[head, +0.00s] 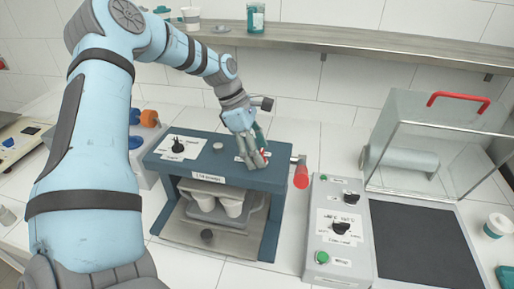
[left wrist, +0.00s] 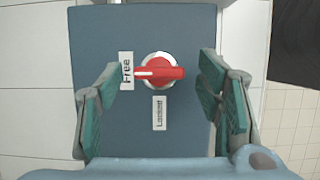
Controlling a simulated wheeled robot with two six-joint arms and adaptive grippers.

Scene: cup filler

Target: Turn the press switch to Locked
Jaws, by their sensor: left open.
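The press switch (left wrist: 160,72) is a red bar knob on a round pale base, on top of the blue press (head: 190,150). Its white-marked end points left at the "Free" label (left wrist: 127,71) in the left wrist view. The "Locked" label (left wrist: 159,113) is below the knob there. My left gripper (head: 254,164) is over the right part of the press top and mostly hides the switch in the head view. In the left wrist view its open green-padded fingers (left wrist: 160,80) stand on both sides of the knob, apart from it. My right gripper is not in view.
A black knob (head: 179,146) sits at the press top's left. A red-handled lever (head: 300,174) is at its right side. White cups (head: 232,206) stand inside the press. A grey control box (head: 339,250) and a clear cover with red handle (head: 458,98) are to the right.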

